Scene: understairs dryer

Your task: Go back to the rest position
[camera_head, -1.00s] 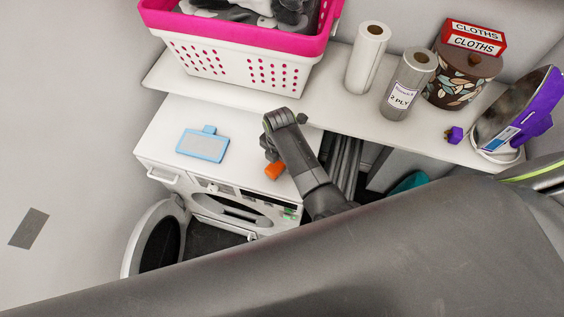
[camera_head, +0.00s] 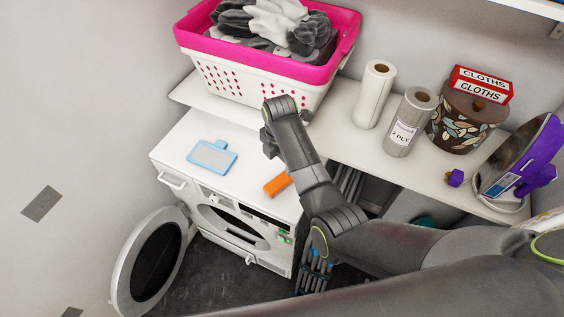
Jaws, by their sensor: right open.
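My right arm comes in from the lower right. Its gripper (camera_head: 269,142) is above the back right of the dryer top, close to the shelf edge. The wrist hides most of the fingers; no held object shows. The white dryer (camera_head: 190,130) stands below with its round door (camera_head: 150,262) open to the left. A light blue framed filter (camera_head: 212,157) lies flat on the dryer top. An orange block (camera_head: 277,184) lies near the top's front right edge, apart from the gripper. My left gripper is out of view.
A white shelf (camera_head: 340,140) holds a pink-rimmed basket (camera_head: 255,70) of grey and white laundry, two paper rolls (camera_head: 374,95), a leaf-patterned bin (camera_head: 462,120) with a red cloths box (camera_head: 482,85), and a purple iron (camera_head: 520,160). Floor (camera_head: 215,280) shows before the dryer.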

